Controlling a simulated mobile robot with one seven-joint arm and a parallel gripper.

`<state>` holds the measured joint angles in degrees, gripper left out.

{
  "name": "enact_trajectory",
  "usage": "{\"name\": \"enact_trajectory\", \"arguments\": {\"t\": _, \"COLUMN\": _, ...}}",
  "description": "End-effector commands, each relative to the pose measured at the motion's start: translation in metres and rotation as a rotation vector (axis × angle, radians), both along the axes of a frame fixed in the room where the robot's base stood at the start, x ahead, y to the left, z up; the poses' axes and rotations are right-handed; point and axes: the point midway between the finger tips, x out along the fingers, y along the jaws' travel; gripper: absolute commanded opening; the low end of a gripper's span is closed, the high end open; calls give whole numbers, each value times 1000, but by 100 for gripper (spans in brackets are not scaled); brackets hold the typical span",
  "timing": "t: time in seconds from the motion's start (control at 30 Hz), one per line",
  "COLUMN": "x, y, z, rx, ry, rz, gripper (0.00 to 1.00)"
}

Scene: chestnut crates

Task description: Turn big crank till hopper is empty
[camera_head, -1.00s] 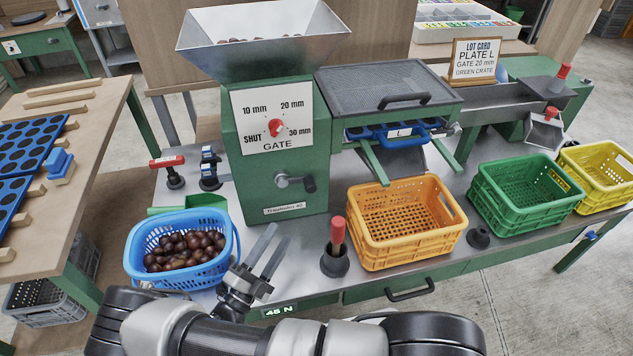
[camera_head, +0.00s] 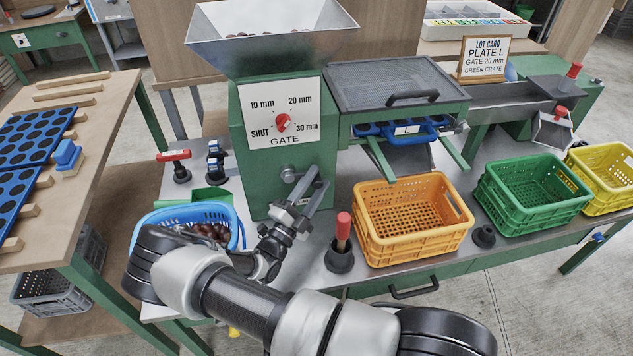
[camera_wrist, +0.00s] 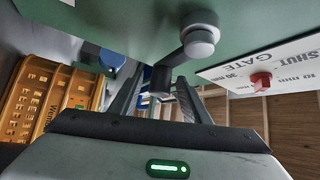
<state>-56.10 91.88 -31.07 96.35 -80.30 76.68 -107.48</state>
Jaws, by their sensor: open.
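The big crank (camera_head: 289,174) is on the front of the green machine, below the gate dial (camera_head: 283,122). It shows close up in the wrist view (camera_wrist: 201,40). My gripper (camera_head: 314,183) is open at the crank's handle side. In the wrist view the fingers (camera_wrist: 158,84) stand apart with the grey crank handle seemingly between them; contact cannot be told. The red dial knob's exact setting is hard to read.
A blue basket (camera_head: 190,212) of chestnuts is partly hidden behind my arm. A red-handled tool (camera_head: 341,240) stands right of my gripper, beside the orange crate (camera_head: 415,217). Green (camera_head: 530,190) and yellow (camera_head: 605,178) crates stand farther right. A lot card (camera_head: 484,58) reads plate L, gate 20 mm, green crate.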

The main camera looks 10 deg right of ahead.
Motion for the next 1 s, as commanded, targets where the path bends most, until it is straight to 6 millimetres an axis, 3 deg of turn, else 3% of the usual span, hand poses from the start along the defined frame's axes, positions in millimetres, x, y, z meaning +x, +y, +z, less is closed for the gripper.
{"name": "enact_trajectory", "arguments": {"t": 0.33, "x": 4, "y": -3, "z": 2, "rx": -1, "ry": -1, "rz": 0, "gripper": 43}}
{"name": "enact_trajectory", "arguments": {"t": 0.6, "x": 3, "y": -3, "z": 2, "rx": -1, "ry": -1, "rz": 0, "gripper": 0}}
{"name": "enact_trajectory", "arguments": {"t": 1.0, "x": 3, "y": 3, "z": 0, "rx": 46, "ry": 0, "rz": 0, "gripper": 0}}
